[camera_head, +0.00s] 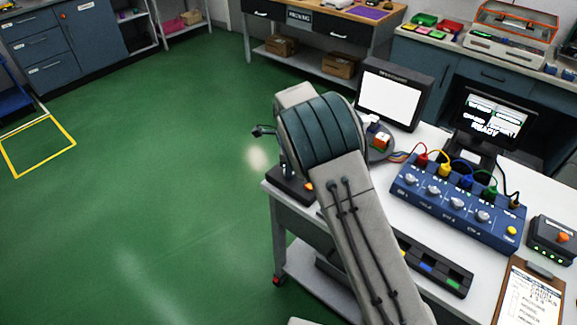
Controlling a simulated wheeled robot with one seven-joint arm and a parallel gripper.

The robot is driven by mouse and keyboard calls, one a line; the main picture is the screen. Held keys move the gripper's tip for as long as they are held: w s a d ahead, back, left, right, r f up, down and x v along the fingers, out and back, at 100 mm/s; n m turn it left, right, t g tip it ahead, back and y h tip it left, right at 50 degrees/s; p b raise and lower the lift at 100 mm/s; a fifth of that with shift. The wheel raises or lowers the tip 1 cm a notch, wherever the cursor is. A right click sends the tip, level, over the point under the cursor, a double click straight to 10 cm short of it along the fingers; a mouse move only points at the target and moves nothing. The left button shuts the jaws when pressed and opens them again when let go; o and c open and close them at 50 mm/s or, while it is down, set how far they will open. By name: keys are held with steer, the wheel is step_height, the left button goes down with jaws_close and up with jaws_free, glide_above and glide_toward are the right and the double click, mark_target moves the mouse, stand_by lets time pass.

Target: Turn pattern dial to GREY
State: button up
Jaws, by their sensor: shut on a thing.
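My arm crosses the middle of the view and hides part of the bench. My gripper does not show; it is hidden behind my arm. I cannot make out a dial marked for pattern or any GREY mark. A monitor (394,93) with a plain white screen stands at the back of the white bench (552,201). A dark device (293,188) at the bench's left corner is partly hidden by my arm. A blue box (456,207) with several pale knobs and coloured plugs sits on the right. Its labels are too small to read.
A second monitor (492,118) shows white text on black. A clipboard (531,297) and a small box with an orange button (553,238) lie at the right. A dark strip with coloured keys (436,272) is beside my arm. Green floor (140,180) at left is open.

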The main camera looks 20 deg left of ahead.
steer(key=shift+w+a+r, duration=0.1)
steer(key=shift+r, duration=0.05)
steer(key=o, duration=1)
steer(key=shift+c, duration=0.2)
step_height(320, 180, up, 14)
steer(key=b, duration=0.1)
steer(key=shift+f, duration=0.2)
